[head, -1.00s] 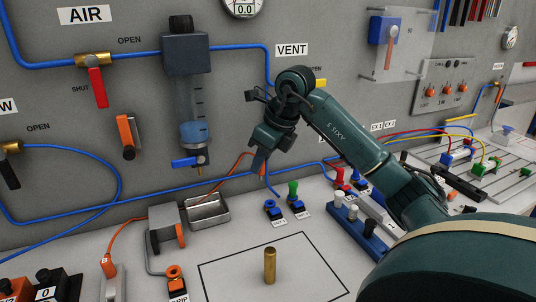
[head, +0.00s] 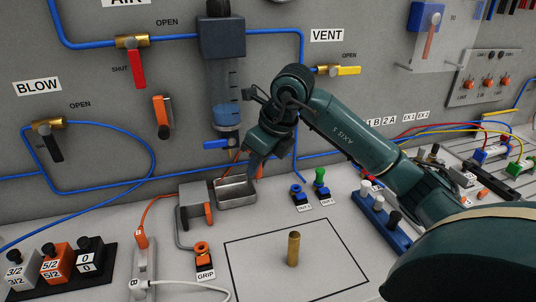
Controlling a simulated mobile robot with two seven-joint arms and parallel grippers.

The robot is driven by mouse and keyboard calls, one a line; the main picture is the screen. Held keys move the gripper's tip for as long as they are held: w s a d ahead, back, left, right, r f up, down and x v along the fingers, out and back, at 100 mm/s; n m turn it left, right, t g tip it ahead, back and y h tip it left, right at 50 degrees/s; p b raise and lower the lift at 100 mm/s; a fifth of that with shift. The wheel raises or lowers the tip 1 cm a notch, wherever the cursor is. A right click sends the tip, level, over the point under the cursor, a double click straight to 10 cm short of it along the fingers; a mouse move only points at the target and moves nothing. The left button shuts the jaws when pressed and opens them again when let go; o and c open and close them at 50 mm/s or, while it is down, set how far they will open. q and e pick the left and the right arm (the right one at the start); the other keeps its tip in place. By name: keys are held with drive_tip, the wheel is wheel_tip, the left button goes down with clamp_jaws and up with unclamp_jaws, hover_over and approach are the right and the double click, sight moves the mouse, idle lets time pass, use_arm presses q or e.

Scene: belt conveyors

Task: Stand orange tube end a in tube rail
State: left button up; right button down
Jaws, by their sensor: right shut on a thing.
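My right gripper (head: 255,168) comes in from the right, fingers down, just above the back right of a small metal tray (head: 237,201). It is shut on the thin orange tube (head: 236,157), a short piece of which shows beside the fingers; the held end is mostly hidden. Another orange stretch runs from behind the grey box to an orange plug (head: 141,239) in a white block. A blue rail (head: 388,229) with white and black pegs stands right of centre; I cannot tell whether it is the tube rail. My left gripper is not in view.
A brass cylinder (head: 294,249) stands upright inside a black-outlined square. A grey box (head: 194,203) and an orange-topped GRIP fitting (head: 203,250) stand left of it. Blue and green plugs (head: 320,178) stand behind. The grey wall carries valves and blue pipes.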

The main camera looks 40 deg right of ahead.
drive_tip(key=s+a+f, duration=0.1)
drive_tip(key=a+f, duration=0.1)
drive_tip(key=a, duration=2.5)
drive_tip(key=shift+s+a+f+b, duration=0.15)
drive_tip(key=shift+a+f+b, duration=0.1)
drive_tip(key=shift+f+b, duration=0.1)
idle(0.4)
